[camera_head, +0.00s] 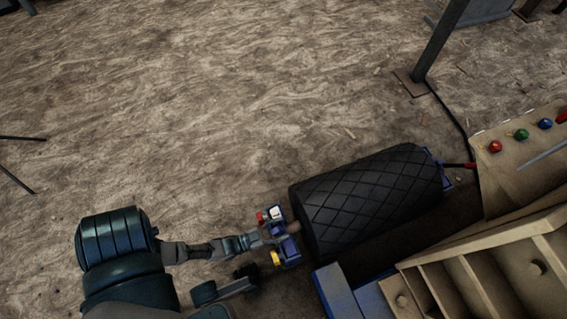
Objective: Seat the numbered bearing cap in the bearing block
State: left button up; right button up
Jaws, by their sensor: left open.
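A blue bearing block (290,250) sits at the left end of a black roller (372,198) with a diamond-pattern surface. Small red, white and yellow parts show on and beside the block. I cannot tell which of them, if any, is the numbered bearing cap; no number can be read. My left gripper (254,259) comes in from the left and is open. Its upper finger reaches close to the block's left side, and its lower finger lies nearer the picture's bottom edge. Whether it touches the block cannot be told. My right gripper is not in view.
A tan machine frame (480,262) with ribbed compartments fills the lower right. A tan panel (520,150) with coloured buttons stands above it. A dark post (440,42) rises at the upper right. Bare brown ground lies open at the upper left and middle.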

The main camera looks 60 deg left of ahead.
pick_arm(q)
grip_shut()
jog(key=shift+w+r, duration=0.1)
jog(key=shift+r, duration=0.1)
